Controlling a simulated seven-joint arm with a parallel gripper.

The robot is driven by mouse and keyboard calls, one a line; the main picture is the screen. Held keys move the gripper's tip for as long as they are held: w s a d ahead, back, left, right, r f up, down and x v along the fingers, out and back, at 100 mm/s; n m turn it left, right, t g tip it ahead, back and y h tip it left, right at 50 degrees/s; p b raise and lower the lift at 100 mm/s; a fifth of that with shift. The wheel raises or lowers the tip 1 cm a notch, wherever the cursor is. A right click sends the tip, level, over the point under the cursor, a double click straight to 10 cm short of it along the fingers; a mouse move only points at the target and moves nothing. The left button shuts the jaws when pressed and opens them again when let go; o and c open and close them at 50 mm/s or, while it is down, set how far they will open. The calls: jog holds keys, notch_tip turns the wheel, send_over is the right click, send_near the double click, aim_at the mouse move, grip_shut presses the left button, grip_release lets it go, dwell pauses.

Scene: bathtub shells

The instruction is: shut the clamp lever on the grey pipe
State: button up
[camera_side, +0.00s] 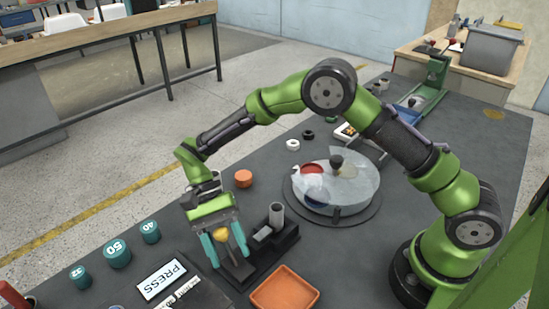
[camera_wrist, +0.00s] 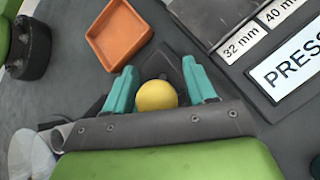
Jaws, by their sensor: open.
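The clamp stands on a dark base (camera_side: 262,266) on the table. A short grey pipe (camera_side: 277,214) stands upright at its far right end, with grey clamp blocks (camera_side: 263,234) beside it. The lever's yellow ball knob (camera_side: 221,234) is at the near left end; it also shows in the wrist view (camera_wrist: 156,95). My gripper (camera_side: 229,258) points down over this end with its teal fingers apart, one on each side of the knob. In the wrist view the open fingers (camera_wrist: 158,64) flank the knob with gaps. Most of the lever's shaft is hidden, and the pipe is not visible there.
An orange tray (camera_side: 285,291) lies just right of the clamp base. Teal numbered cylinders (camera_side: 117,253) and a PRESS label (camera_side: 162,279) are to the left. An orange cylinder (camera_side: 243,178) and a round covered dish (camera_side: 358,185) stand behind. Table behind my wrist is mostly clear.

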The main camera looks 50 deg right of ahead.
jog(key=v, duration=1.2)
jog(key=shift+f, duration=0.15)
jog(key=s+d+r+n+t, duration=0.1)
jog(key=s+d+r+t, duration=0.5)
jog(key=s+d+t, duration=0.2)
jog(key=s+d+r+n+t, duration=0.2)
jog(key=s+d+r+t, duration=0.4)
jog(key=s+d, duration=0.4)
jog(key=shift+s+d+r+t+h, duration=0.3)
jog(key=shift+d+t, duration=0.15)
jog(key=shift+t, duration=0.45)
jog(key=shift+o, duration=0.3)
